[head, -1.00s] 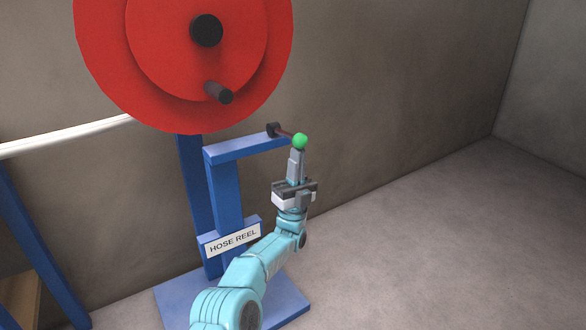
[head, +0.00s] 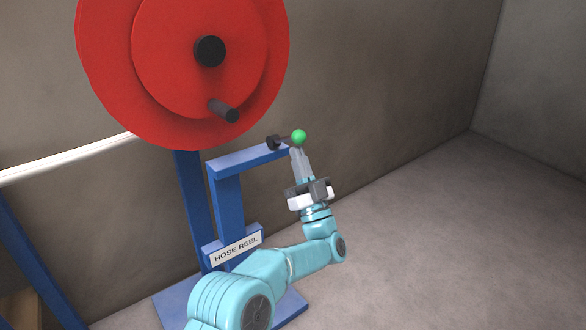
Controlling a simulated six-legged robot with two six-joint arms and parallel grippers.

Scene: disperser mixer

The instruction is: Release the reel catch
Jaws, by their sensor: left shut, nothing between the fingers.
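The hose reel (head: 160,45) is a large red disc on a blue stand with a black hub and a dark crank handle (head: 223,110). The reel catch is a short dark lever with a green ball knob (head: 299,136), on a black pivot (head: 272,143) at the end of the blue bracket arm (head: 245,160). The lever slopes slightly up to the right. My left gripper (head: 297,151) is shut and empty, its fingertips just under the green knob; I cannot tell whether they touch it. My right gripper is not in view.
A "HOSE REEL" label (head: 236,249) is on the stand's lower part, above a blue base plate (head: 292,304). A white pipe (head: 60,161) and blue post (head: 35,260) are at left. Floor at right is clear; a wall stands behind.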

